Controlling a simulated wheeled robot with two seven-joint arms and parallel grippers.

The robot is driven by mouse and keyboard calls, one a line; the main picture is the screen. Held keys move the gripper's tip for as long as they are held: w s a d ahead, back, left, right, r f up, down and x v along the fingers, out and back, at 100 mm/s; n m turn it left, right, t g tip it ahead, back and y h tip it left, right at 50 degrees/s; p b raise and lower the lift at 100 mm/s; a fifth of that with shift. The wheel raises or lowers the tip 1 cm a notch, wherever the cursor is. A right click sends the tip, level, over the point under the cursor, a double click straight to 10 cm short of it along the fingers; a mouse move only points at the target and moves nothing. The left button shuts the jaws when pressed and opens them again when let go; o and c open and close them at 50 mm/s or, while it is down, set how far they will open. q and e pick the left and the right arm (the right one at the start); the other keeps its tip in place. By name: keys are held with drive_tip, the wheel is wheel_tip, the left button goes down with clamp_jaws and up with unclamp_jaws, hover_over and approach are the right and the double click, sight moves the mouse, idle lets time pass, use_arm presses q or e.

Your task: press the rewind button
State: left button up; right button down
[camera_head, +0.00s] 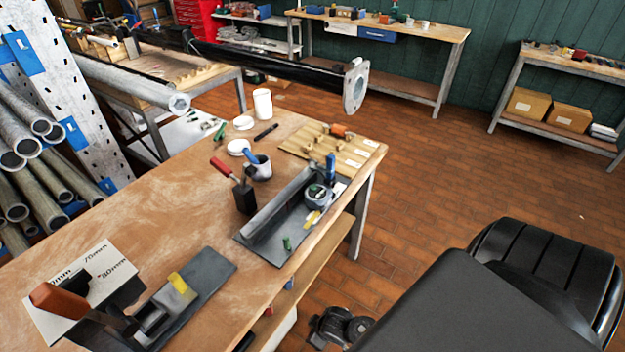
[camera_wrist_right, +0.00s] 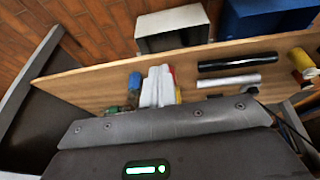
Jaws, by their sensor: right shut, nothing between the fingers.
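A small round dark device with a pale grey face (camera_head: 316,196), perhaps a tape measure, sits in a grey angled tray (camera_head: 262,243) on the workbench. A blue upright piece (camera_head: 331,166) stands just behind it, and a yellow piece (camera_head: 312,219) lies in front. No button marked rewind can be made out. In the right wrist view my right gripper (camera_wrist_right: 160,122) shows as a dark grey body with a green-ringed light at the bottom edge. It is shut and empty, and its fingertips are not clear. It is apart from the device. My left gripper is in neither view.
The workbench (camera_head: 140,215) also holds a cup with a blue tool (camera_head: 260,168), a red-handled tool (camera_head: 224,168), a wooden rack (camera_head: 318,145) and a grey fixture (camera_head: 185,290). A flanged mast (camera_head: 354,85) overhangs its back.

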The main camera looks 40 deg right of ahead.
drive_tip(key=w+a+r+n+t+p, duration=0.1)
drive_tip(key=w+r, duration=0.2)
drive_tip(key=r, duration=0.8)
drive_tip(key=w+a+r+n+t+y+p, duration=0.15)
drive_tip(key=w+r, duration=0.25)
drive_tip(key=r, duration=0.7)
drive_tip(key=w+a+r+n+t+h+p, duration=0.1)
drive_tip(key=w+a+r+t+p, duration=0.15)
drive_tip(key=r, duration=0.75)
wheel_tip(320, 180, up, 9)
drive_tip(key=n+h, duration=0.2)
hover_over(313, 187)
drive_tip(key=s, duration=0.1)
drive_tip(key=shift+d+y+b, duration=0.2)
drive_tip(key=shift+y+b, duration=0.05)
drive_tip(key=shift+b, duration=0.2)
drive_tip(key=shift+f, duration=0.15)
wheel_tip(313, 187, down, 8)
drive_tip(key=b, duration=0.8)
drive_tip(key=shift+f, duration=0.25)
